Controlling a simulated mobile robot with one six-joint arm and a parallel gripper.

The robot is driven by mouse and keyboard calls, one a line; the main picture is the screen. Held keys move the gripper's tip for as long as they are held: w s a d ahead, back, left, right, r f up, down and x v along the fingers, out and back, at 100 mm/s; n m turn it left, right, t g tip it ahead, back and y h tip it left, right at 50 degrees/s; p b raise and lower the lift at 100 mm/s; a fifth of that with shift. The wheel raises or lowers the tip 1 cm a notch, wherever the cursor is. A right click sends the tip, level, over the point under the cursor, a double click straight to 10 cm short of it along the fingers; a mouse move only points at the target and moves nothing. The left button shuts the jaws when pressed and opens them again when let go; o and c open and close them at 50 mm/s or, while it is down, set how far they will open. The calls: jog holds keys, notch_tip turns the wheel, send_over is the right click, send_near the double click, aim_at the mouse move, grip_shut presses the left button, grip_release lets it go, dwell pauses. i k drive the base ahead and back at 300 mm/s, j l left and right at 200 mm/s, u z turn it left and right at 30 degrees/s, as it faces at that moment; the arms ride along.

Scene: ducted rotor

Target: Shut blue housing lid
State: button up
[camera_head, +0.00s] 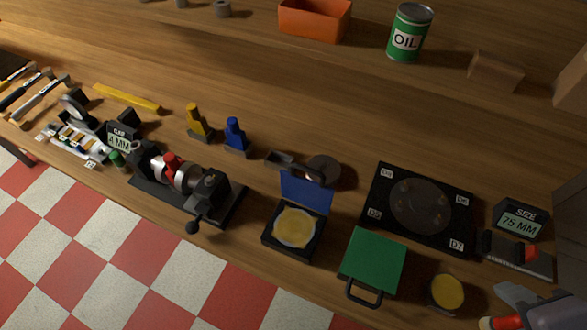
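The blue lid (305,194) stands raised at the back edge of a small black housing (270,245) in the lower middle. The housing is open at the top, and a yellow disc with a pale rim (296,228) lies inside it. My gripper (503,308) is only partly in view at the bottom right corner, well to the right of the blue lid and apart from it. Its fingers are cut off by the picture edge and hard to make out, so I cannot tell whether it is open or holds anything.
A green-lidded box (373,260) with a front handle is right of the housing, shut. Nearby are a black plate with a round dial (380,190), a yellow-topped cylinder (446,293), a size display (520,222) and a clamp-like machine (185,180).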

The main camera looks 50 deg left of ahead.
aim_at(312, 194)
jog(key=k+u, duration=0.1)
jog(key=u, duration=1.85)
